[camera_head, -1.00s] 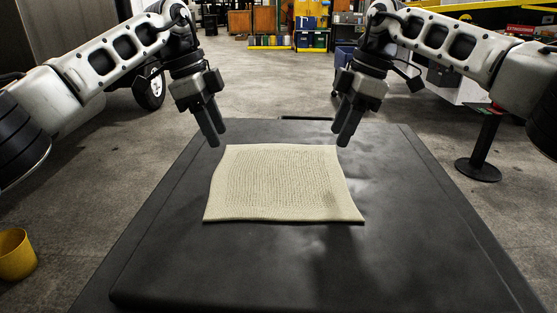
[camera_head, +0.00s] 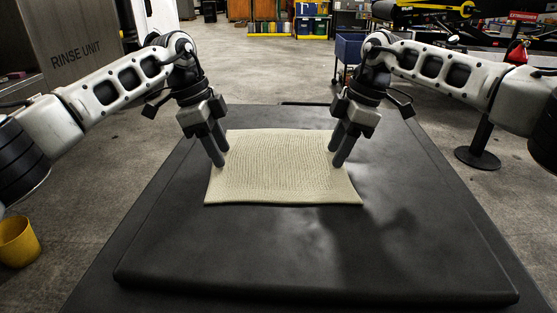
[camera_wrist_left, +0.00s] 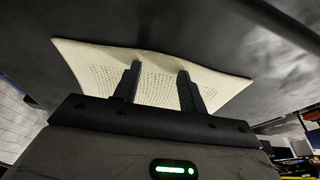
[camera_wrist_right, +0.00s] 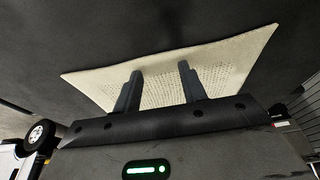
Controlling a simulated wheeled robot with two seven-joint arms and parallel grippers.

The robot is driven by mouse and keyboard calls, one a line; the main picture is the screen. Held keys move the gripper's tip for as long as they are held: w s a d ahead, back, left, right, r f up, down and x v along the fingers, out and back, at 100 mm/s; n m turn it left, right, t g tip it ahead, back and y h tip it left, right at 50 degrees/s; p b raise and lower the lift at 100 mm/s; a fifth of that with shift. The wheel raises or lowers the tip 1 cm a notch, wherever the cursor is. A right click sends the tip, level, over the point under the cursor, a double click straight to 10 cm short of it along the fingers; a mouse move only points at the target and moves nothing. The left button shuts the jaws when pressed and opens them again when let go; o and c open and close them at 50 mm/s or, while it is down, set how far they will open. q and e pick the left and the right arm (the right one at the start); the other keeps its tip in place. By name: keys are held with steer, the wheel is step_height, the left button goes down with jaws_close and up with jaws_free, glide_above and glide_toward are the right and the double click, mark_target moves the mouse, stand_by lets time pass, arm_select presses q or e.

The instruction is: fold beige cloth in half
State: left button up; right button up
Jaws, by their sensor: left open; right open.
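The beige cloth (camera_head: 280,172) lies flat and spread out on the dark table, a rough square with a ribbed texture. My left gripper (camera_head: 221,158) is open at the cloth's left edge, toward its far corner. My right gripper (camera_head: 338,158) is open at the right edge, also toward the far side. Both wrist views show the cloth, in the left one (camera_wrist_left: 103,72) and in the right one (camera_wrist_right: 225,70), behind two parted, empty fingers. I cannot tell whether the fingertips touch the cloth.
The dark padded table (camera_head: 300,255) is bare around the cloth, with free room in front and on both sides. A yellow bucket (camera_head: 17,242) stands on the floor at left. A black post (camera_head: 482,140) stands on the floor at right.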

arm_select(q)
steer(key=shift+c, duration=0.8)
arm_select(e)
steer(key=shift+c, duration=0.8)
arm_select(q)
steer(key=shift+f, duration=0.15)
jaws_close()
arm_select(e)
steer(key=shift+f, duration=0.1)
jaws_close()
